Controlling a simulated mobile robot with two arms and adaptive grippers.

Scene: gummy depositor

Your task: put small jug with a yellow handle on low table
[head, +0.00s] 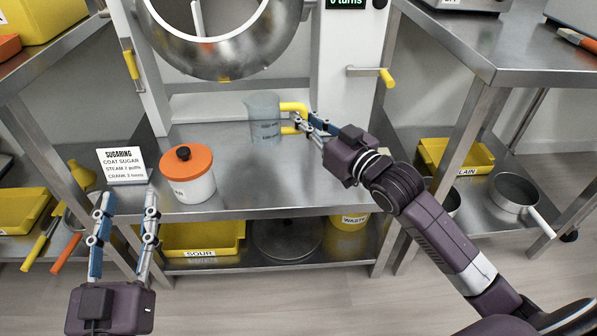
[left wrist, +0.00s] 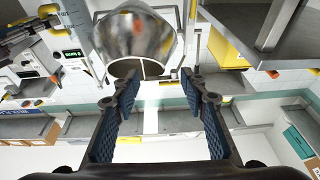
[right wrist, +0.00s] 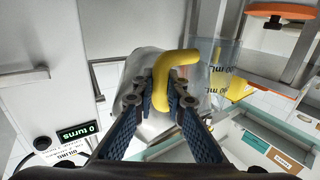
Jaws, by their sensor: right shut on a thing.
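The small clear jug (head: 264,122) with a yellow handle (head: 293,107) is upright at the back of the low metal table (head: 310,180), below the drum. I cannot tell whether its base touches the tabletop. My right gripper (head: 305,124) is shut on the yellow handle, to the right of the jug. In the right wrist view the handle (right wrist: 184,72) lies between the fingers, with the clear jug body (right wrist: 220,70) behind it. My left gripper (head: 124,205) is open and empty in front of the table's left end; its spread fingers also show in the left wrist view (left wrist: 157,95).
A white pot with an orange lid (head: 188,173) and a sugaring sign (head: 122,166) stand on the table's left side. The steel drum (head: 215,40) hangs above the back. A yellow-tipped crank (head: 386,77) sticks out at right. The table's front right is clear.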

